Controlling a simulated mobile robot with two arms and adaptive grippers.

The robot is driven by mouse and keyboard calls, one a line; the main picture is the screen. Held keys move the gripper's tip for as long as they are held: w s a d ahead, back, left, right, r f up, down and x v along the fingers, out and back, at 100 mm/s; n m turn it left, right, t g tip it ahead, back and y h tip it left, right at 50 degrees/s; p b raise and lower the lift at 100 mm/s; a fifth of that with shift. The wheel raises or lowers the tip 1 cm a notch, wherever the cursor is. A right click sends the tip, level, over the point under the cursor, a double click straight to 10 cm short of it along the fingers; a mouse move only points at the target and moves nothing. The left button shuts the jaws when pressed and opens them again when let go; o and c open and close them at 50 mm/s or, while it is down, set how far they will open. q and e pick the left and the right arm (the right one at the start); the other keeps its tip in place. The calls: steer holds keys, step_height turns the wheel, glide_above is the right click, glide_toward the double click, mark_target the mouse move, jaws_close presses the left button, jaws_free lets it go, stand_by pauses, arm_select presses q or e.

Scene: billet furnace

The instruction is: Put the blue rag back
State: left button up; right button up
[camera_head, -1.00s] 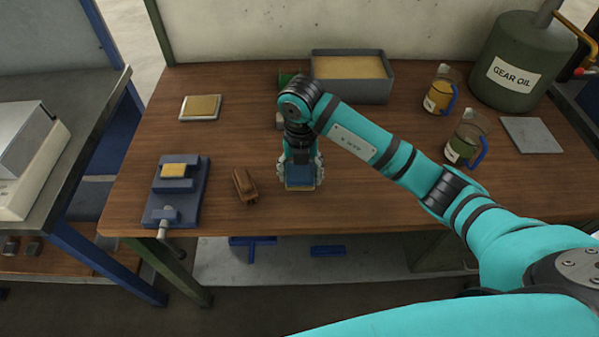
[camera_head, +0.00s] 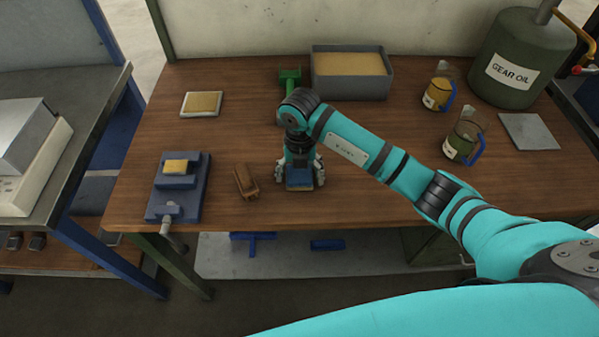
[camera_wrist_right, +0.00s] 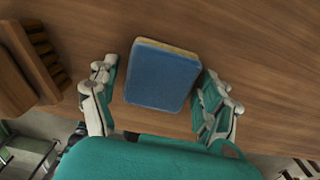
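The blue rag (camera_head: 300,177) is a thick blue pad with a yellowish edge near the front of the wooden table (camera_head: 360,200). In the right wrist view the blue rag (camera_wrist_right: 162,76) lies between the two fingers. My right gripper (camera_head: 301,172) reaches down over it with a finger on either side. In the wrist view my right gripper (camera_wrist_right: 158,92) is open: a gap shows on the left, and the right finger is very close to the rag's edge. My left gripper is not in view.
A brown brush (camera_head: 246,182) lies just left of the gripper. A blue vise-like fixture (camera_head: 196,203) is further left. A white-framed tile (camera_head: 201,104), a green object (camera_head: 289,79), a grey bin (camera_head: 350,94), oil jugs (camera_head: 464,140), a GEAR OIL drum (camera_head: 519,65) and a grey plate (camera_head: 529,131) stand around.

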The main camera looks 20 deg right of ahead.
mark_target(300, 174)
steer(key=shift+o, duration=0.3)
steer(key=shift+r, duration=0.15)
step_height(300, 174, up, 12)
steer(key=b, duration=0.2)
steer(key=shift+s, duration=0.1)
stand_by(0.5)
